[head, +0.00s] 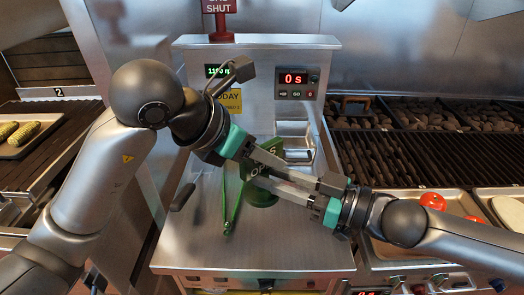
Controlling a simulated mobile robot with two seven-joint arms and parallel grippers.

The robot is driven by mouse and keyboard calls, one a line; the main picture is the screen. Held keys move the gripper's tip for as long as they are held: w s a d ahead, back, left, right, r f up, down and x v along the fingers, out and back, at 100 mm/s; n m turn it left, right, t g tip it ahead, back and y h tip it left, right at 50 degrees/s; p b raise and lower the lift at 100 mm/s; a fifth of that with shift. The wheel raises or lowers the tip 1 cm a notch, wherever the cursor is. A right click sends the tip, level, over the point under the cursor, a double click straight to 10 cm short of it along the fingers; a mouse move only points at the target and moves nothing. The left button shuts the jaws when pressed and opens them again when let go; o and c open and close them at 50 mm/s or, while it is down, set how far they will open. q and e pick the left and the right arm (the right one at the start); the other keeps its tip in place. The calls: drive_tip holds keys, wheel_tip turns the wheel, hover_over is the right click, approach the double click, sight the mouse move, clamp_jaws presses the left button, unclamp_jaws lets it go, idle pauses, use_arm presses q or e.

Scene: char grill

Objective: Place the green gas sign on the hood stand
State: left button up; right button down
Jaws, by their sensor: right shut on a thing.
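The green gas sign (264,187) is in the middle of the head view, above the steel counter, with white letters partly covered by the grippers. Its round green base shows below the fingers. My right gripper (262,172) reaches in from the right and is shut on the sign. My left gripper (268,160) comes from the upper left, its fingers at the sign and overlapping the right fingers; whether they are open or shut is unclear. The hood stand (257,41) is the steel ledge behind, with a red "shut" sign (219,18) standing on its left part.
Green tongs (229,215) lie on the counter (285,245) below the grippers. A timer display (296,83) and a yellow note (232,101) are on the panel. The grill grate (385,158) and tomatoes (433,201) are at right; corn (24,132) is at left. The ledge right of the red sign is clear.

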use_arm(q)
clamp_jaws()
idle(1.1)
use_arm(e)
drive_tip(key=c, duration=0.6)
unclamp_jaws()
drive_tip(key=shift+d, duration=0.1)
